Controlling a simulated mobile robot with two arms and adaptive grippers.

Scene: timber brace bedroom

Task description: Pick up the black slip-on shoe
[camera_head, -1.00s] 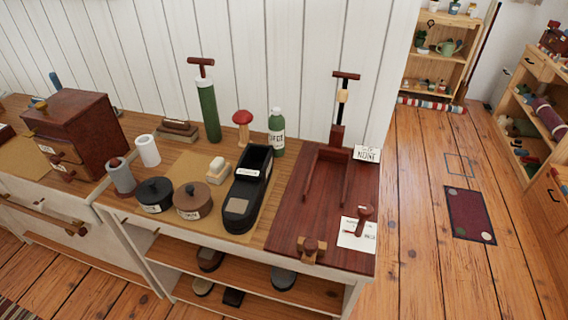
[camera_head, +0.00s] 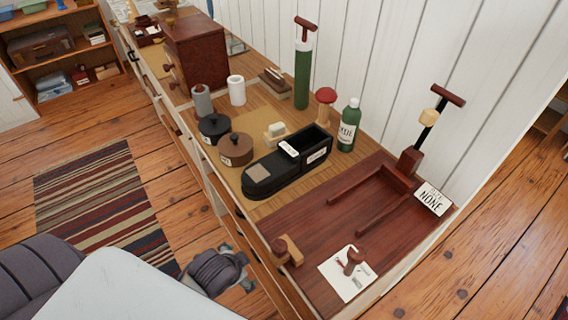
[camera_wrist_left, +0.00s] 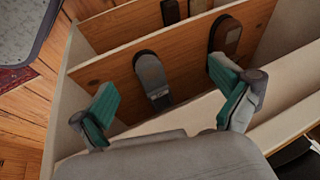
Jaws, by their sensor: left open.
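The black slip-on shoe (camera_head: 262,178) lies on a tan mat (camera_head: 222,165) on the wooden bench in the head view. Its toe points to the lower left, and a white label sits on its top. My left gripper (camera_wrist_left: 165,103) shows in the left wrist view with teal fingertips spread wide and nothing between them. It is over the front of a low shelf, apart from the shoe. A black shape at the lower right of that view is cut off, so I cannot tell what it is. My right gripper is not in view.
Round tins (camera_head: 235,149), a green bottle (camera_head: 348,126), a red-topped brush (camera_head: 325,104) and a pale block (camera_head: 276,132) stand close around the shoe. A dark red wooden tray (camera_head: 310,218) lies to its right. Shoes (camera_wrist_left: 152,78) rest on the shelf below.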

